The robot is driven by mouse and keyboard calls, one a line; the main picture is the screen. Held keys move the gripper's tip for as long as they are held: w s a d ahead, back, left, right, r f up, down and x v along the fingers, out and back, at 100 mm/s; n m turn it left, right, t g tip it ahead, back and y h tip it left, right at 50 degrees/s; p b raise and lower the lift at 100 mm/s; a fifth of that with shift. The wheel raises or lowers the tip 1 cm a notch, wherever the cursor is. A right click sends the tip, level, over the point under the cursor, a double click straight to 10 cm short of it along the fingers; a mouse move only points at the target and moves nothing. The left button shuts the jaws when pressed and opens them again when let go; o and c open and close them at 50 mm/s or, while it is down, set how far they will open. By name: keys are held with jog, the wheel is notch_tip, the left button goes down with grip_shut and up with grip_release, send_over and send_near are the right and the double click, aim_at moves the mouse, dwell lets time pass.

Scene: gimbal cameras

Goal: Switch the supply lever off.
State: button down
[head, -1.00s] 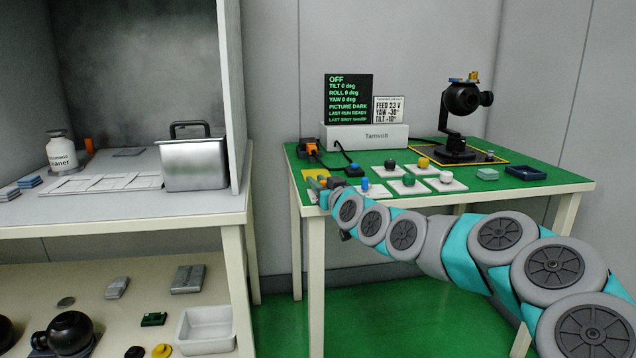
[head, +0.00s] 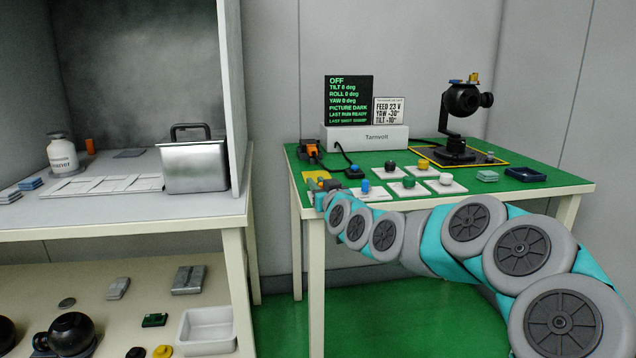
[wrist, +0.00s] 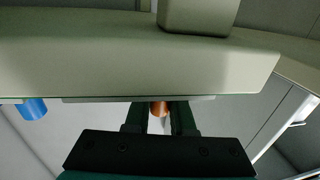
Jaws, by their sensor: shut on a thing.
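My gripper (head: 324,188) is at the front left corner of the green-topped table (head: 530,187), next to a yellow plate (head: 314,175). In the wrist view my gripper (wrist: 160,106) has its two dark fingers close together around an orange-brown piece (wrist: 159,108), shut on it. This may be the supply lever's handle; its base and its exact setting are hidden. A dark display (head: 348,99) reads OFF in green, with tilt, roll and yaw at 0 deg and PICTURE DARK.
A blue knob (head: 365,186) on a white card stands right of my gripper; it also shows in the wrist view (wrist: 32,109). Several carded knobs, a black gimbal camera (head: 461,105) and a black-and-orange device (head: 310,151) share the table. A bench with a metal box (head: 195,167) is left.

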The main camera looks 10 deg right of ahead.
jog(key=shift+r+m+h+p, duration=0.25)
jog(key=shift+m+h+p, duration=0.25)
jog(key=shift+h+p, duration=0.35)
jog(key=shift+d+f, duration=0.1)
jog(key=shift+f, duration=0.05)
jog(key=c, duration=0.8)
grip_release()
jog(key=shift+f, duration=0.1)
jog(key=shift+o, duration=0.2)
jog(key=shift+s, duration=0.1)
jog(key=shift+s+f, duration=0.1)
jog(key=shift+s, duration=0.45)
jog(key=s+b, duration=0.1)
jog(key=s, duration=0.5)
jog(key=shift+s+d, duration=0.15)
jog(key=shift+s, duration=0.05)
